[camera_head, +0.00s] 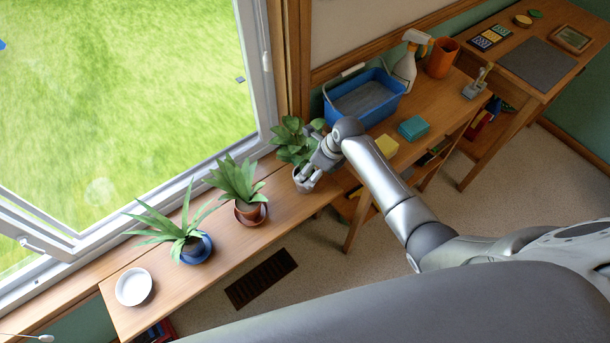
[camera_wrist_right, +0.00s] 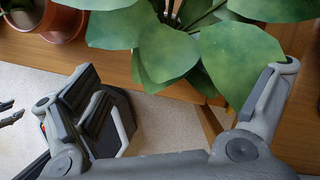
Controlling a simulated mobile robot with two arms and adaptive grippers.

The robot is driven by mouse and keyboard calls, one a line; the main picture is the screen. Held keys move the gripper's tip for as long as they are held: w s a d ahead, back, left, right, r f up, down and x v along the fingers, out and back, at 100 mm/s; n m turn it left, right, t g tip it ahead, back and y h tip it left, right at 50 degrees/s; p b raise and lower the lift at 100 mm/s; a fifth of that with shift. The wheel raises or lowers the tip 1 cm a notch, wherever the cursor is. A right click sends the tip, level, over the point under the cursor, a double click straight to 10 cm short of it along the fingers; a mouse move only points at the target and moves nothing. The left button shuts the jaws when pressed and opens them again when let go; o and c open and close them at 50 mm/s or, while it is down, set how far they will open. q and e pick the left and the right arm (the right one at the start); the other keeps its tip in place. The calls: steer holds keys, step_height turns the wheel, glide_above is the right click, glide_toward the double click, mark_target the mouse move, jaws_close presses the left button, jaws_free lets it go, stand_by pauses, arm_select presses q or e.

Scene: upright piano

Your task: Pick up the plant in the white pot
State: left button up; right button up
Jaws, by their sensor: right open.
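The plant (camera_head: 293,140) with broad green leaves stands in a white pot (camera_head: 301,183) on the wooden sill shelf, at its right end. My right gripper (camera_head: 315,168) is open at the right side of the pot and partly covers it. In the right wrist view, the plant's large leaves (camera_wrist_right: 240,62) fill the top, ahead of and between the spread fingers of my right gripper (camera_wrist_right: 183,75). The leaves hide the pot there, and I cannot tell whether a finger touches it.
Two spiky plants, in a brown pot (camera_head: 250,213) and a blue pot (camera_head: 196,248), and an empty white dish (camera_head: 134,287) stand farther left on the shelf. A blue basin (camera_head: 364,97), yellow block (camera_head: 387,145) and teal block (camera_head: 413,128) are close on the right.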

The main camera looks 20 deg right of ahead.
steer(key=shift+w+b+x, duration=0.1)
steer(key=shift+b+x, duration=0.3)
steer(key=shift+x, duration=1.55)
steer(key=shift+w+b+x, duration=0.15)
steer(key=shift+b+x, duration=0.25)
steer(key=shift+x, duration=1.5)
steer(key=shift+r, duration=0.1)
steer(key=c, duration=1.3)
steer(key=shift+r, duration=0.15)
steer(key=shift+c, duration=0.2)
